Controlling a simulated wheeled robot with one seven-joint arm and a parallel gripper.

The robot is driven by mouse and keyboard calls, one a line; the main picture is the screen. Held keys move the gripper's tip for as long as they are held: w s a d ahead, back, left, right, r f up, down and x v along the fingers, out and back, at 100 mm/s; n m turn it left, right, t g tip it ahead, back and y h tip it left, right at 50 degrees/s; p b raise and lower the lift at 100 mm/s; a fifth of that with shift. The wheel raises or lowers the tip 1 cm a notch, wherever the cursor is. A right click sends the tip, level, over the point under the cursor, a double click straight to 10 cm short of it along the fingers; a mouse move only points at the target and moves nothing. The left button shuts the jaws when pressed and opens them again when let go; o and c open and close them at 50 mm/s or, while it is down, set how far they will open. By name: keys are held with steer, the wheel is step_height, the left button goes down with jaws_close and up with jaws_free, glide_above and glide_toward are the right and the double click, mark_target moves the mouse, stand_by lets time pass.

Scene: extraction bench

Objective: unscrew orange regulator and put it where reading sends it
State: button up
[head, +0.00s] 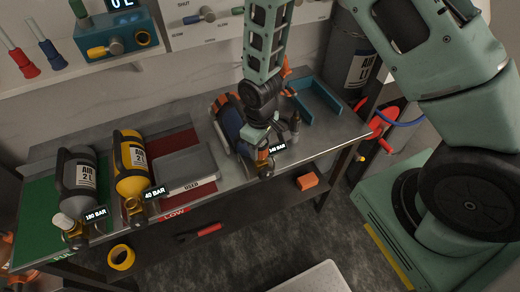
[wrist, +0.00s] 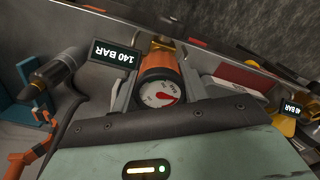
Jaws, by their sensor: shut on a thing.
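The orange regulator (wrist: 157,66) has a round white gauge with a red needle, and a tag beside it reads 140 BAR (wrist: 115,57). My gripper (wrist: 160,70) is shut on it, with one finger on each side. In the head view my gripper (head: 258,138) is over the front right of the bench, with the regulator (head: 263,156) partly hidden beneath it. A blue cylinder (head: 229,122) lies just behind. I cannot tell whether the regulator is still joined to it. A grey tray marked USED (head: 187,167), a green FULL zone (head: 38,218) and a red LOW zone (head: 172,145) lie to the left.
A grey cylinder (head: 86,178) tagged 180 BAR lies on the green zone. A yellow cylinder (head: 131,175) tagged 40 BAR lies by the red zone. Below are yellow tape (head: 121,257) and an orange block (head: 307,181).

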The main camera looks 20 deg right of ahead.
steer(key=n, duration=0.6)
steer(key=o, duration=1.1)
